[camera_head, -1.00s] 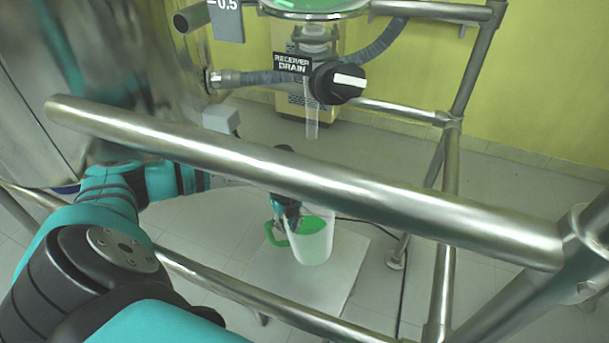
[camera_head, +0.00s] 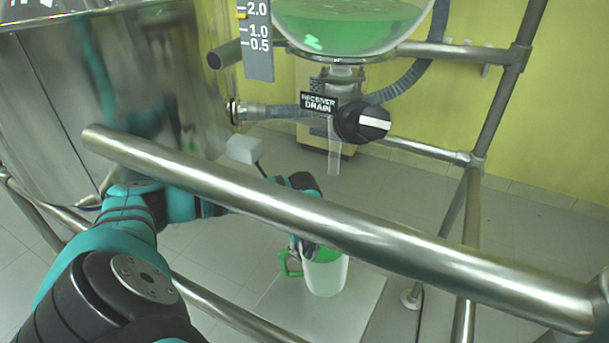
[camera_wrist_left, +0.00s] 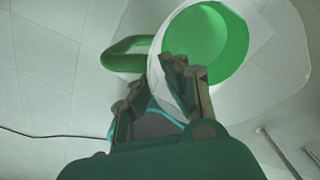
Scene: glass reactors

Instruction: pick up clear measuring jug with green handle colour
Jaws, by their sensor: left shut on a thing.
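The clear measuring jug (camera_head: 327,277) with a green handle (camera_head: 290,264) is low in the middle of the head view, behind a metal rail that hides part of its top. It looks upright, with green inside. My left gripper (camera_head: 303,246) is at its upper left side, shut on the jug wall near the rim. In the left wrist view the jug (camera_wrist_left: 215,45) opens toward the camera, and its green handle (camera_wrist_left: 122,56) lies to the left. The fingers of my left gripper (camera_wrist_left: 155,85) straddle the wall there. My right gripper is out of view.
A thick metal rail (camera_head: 330,222) crosses in front of the jug. Above are the receiver drain valve (camera_head: 362,122), its clear outlet tube (camera_head: 334,160) and a glass vessel (camera_head: 350,25) with green liquid. A pale platform (camera_head: 365,305) lies below the jug.

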